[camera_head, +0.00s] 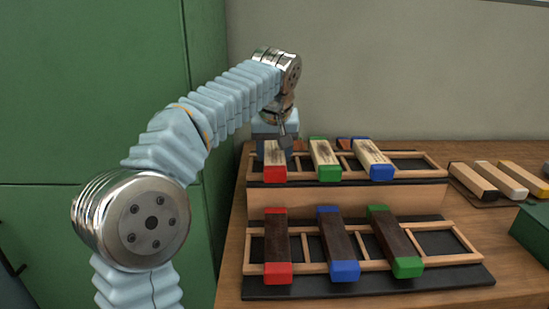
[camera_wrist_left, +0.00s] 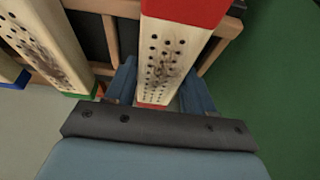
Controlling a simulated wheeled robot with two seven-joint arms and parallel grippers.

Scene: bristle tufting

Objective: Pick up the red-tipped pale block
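The red-tipped pale block (camera_head: 275,155) lies tilted in the left slot of the upper rack (camera_head: 405,165). Its near end is red, and its pale face carries rows of dark holes. My left gripper (camera_head: 275,138) is at the block's far end, coming from behind and above. In the left wrist view the block (camera_wrist_left: 168,50) lies between the two blue fingers of my left gripper (camera_wrist_left: 160,90). A narrow gap shows beside the right finger, so the fingers look open around it. My right gripper is in neither view.
Pale blocks with green (camera_head: 324,155) and blue (camera_head: 373,156) ends lie to the right in the upper rack. Dark blocks (camera_head: 338,240) lie in the lower rack (camera_head: 440,245). Loose blocks (camera_head: 500,180) and a green box (camera_head: 532,232) are at the right. A green cabinet (camera_head: 90,80) stands left.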

